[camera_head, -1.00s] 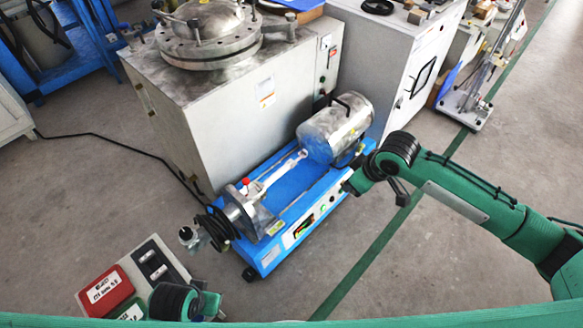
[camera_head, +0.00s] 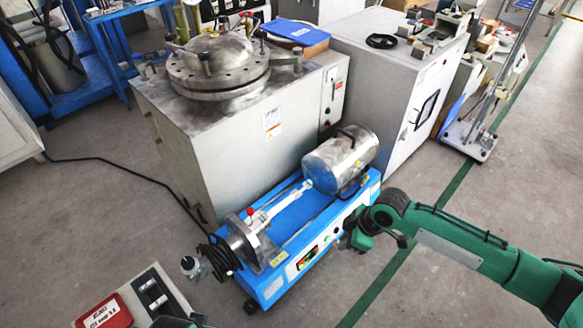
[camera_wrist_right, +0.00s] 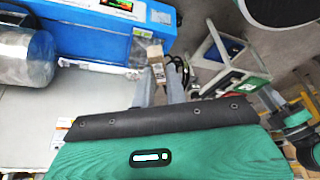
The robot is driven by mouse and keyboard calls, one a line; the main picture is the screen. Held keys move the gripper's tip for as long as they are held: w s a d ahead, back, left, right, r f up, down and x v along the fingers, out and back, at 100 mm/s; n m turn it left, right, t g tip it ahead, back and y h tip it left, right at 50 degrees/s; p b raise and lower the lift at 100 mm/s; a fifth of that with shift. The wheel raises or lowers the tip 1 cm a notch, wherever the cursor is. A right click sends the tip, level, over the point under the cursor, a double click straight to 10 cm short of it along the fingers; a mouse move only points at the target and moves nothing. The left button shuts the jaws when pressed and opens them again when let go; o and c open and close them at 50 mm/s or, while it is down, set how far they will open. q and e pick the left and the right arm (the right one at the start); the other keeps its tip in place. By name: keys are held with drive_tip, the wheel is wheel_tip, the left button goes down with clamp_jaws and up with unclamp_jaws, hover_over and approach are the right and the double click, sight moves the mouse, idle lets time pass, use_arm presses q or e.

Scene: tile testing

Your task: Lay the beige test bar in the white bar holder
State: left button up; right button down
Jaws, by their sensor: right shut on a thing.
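A beige test bar (camera_wrist_right: 157,62) shows in the right wrist view between the fingers of my right gripper (camera_wrist_right: 158,84), which is shut on it. In the head view my right gripper (camera_head: 345,240) is beside the front right of the blue machine; its fingers are small and dark there, and I cannot make out the bar. The white bar holder (camera_head: 283,203) seems to be the slim white piece on the blue machine, between the metal end plate and the steel cylinder. My left arm's green wrist (camera_head: 175,322) shows at the bottom edge; its fingers cannot be made out.
The blue machine (camera_head: 270,284) has a steel cylinder (camera_head: 335,165) and black cable. A large grey cabinet (camera_head: 230,140) stands behind it. A red box (camera_head: 103,314) and a grey switch panel (camera_head: 160,292) are at lower left. The floor at right front is clear.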

use_arm(q)
drive_tip(key=shift+r, duration=0.1)
